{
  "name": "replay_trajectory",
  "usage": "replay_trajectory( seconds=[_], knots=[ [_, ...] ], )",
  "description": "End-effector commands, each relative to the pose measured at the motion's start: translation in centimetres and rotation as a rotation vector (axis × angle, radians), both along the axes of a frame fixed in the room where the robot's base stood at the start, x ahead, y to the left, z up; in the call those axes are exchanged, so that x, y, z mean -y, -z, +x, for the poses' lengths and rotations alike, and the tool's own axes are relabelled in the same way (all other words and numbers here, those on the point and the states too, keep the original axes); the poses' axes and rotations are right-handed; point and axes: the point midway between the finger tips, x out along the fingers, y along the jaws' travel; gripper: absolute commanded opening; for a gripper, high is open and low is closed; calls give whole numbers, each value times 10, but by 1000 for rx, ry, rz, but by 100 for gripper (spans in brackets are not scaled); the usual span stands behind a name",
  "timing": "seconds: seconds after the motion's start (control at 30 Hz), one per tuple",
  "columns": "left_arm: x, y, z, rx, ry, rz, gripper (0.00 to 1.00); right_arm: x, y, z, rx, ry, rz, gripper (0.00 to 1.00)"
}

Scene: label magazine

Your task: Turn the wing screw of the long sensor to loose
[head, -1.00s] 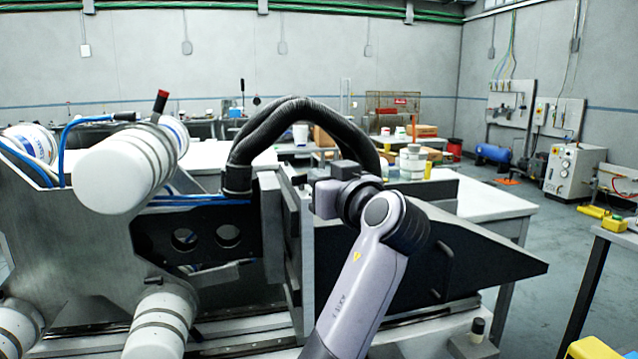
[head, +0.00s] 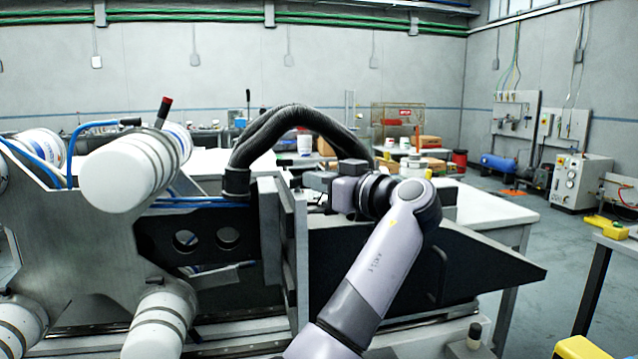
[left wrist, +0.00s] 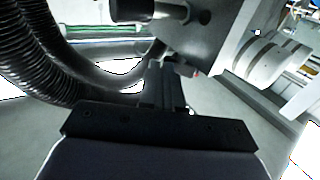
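My left gripper (head: 316,184) is beside the upright grey plates (head: 290,235) of the machine, on their right side. Its fingertips are small and partly hidden in the head view. In the left wrist view the dark fingers (left wrist: 166,86) lie close together, and I cannot tell whether there is a gap or anything between them. Ahead of them is a grey plate (left wrist: 222,52) with a dark cylinder (left wrist: 130,9), which may be a sensor. I cannot make out the wing screw. My right gripper is not in view.
A black ribbed hose (head: 290,117) arches behind the gripper and fills the left of the wrist view (left wrist: 62,52). White label rolls (head: 118,180) stand out at the left. A black sloped panel (head: 475,265) lies to the right of the plates.

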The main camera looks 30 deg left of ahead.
Motion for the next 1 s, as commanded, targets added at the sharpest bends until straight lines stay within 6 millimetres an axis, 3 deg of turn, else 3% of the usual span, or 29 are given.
replay_trajectory(
  seconds=[1.0],
  knots=[
    [-9,0,13,-1,2,0,0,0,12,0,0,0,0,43]
  ],
)
